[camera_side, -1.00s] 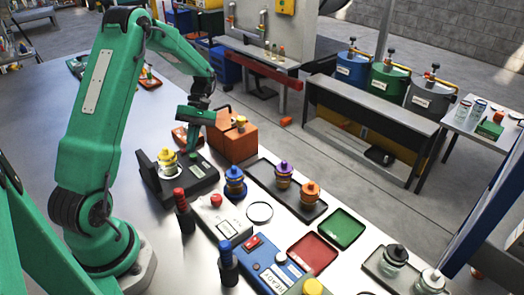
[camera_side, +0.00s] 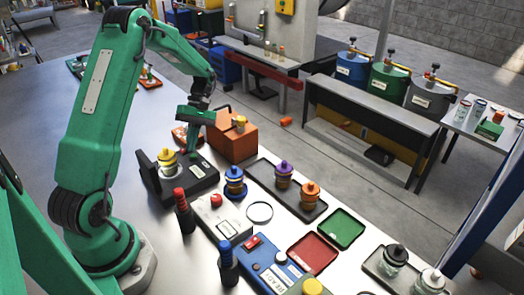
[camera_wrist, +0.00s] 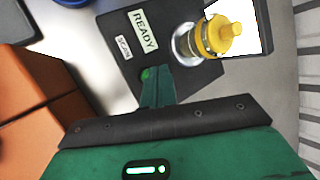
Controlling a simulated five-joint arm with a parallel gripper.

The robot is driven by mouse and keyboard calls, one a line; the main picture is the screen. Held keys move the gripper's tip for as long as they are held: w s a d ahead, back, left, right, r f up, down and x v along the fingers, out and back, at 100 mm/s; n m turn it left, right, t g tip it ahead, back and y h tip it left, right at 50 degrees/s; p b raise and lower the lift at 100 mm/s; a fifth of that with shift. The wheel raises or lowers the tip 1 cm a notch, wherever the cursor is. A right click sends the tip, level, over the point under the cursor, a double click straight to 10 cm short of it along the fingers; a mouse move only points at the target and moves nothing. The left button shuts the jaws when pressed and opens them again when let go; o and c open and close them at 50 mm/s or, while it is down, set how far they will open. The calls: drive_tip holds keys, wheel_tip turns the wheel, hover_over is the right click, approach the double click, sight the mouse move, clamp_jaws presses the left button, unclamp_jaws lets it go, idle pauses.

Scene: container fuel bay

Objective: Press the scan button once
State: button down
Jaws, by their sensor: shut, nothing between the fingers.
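The scanner (camera_side: 203,184) is a dark, flat unit with an upright panel, on the bench in front of my arm. In the wrist view the scanner (camera_wrist: 112,22) carries a READY label and a SCAN label (camera_wrist: 124,47). The green scan button (camera_wrist: 146,73) shows near the SCAN label, partly hidden by my fingertips. My gripper (camera_wrist: 160,72) is shut and empty, its tips over or beside the button; I cannot tell if they touch it. In the side view my gripper (camera_side: 191,150) points down at the scanner's far end.
A yellow-capped jar (camera_side: 167,161) stands on the scanner and also shows in the wrist view (camera_wrist: 215,38). An orange box (camera_side: 232,142) is close behind my gripper. A blue-capped jar (camera_side: 234,183) and a red-button box (camera_side: 222,218) stand to the right.

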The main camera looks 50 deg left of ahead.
sight(195, 154)
drive_tip(key=shift+d+f, duration=0.2)
drive_tip(key=shift+f, duration=1)
idle(1.7)
drive_tip(key=shift+w+r, duration=0.1)
drive_tip(key=shift+r, duration=0.75)
drive_tip(key=shift+a+r, duration=0.1)
drive_tip(key=shift+r, duration=2.5)
drive_tip(key=shift+r, duration=0.1)
